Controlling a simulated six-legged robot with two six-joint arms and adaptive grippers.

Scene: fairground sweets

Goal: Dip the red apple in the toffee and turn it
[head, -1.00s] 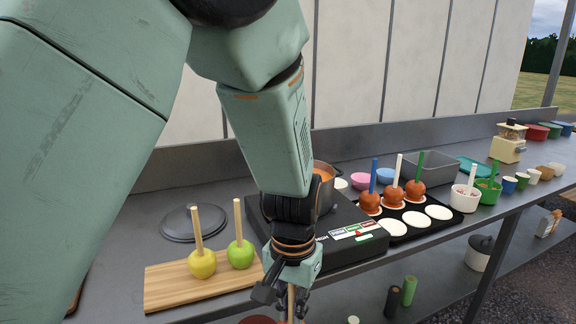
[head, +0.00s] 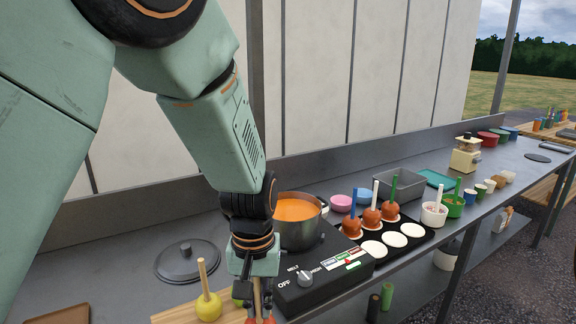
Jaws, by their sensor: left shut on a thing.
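My left gripper (head: 255,286) points down near the bottom edge, left of the black heater. It is shut on the wooden stick of the red apple (head: 268,320). Only a reddish sliver of this apple shows below the fingers; the rest is cut off by the frame. The pot (head: 316,232) stands on the heater, above and to the right of the gripper and apart from it. Orange toffee (head: 296,209) shows inside, its left side partly hidden by my arm. My right gripper is not in view.
A yellow apple (head: 208,306) on a stick stands on the wooden board (head: 172,317); a green apple (head: 241,290) is mostly hidden. The heater (head: 330,283) has a dial. Right of it, a black tray (head: 418,240) holds coated apples and white discs. A lid (head: 187,262) lies left.

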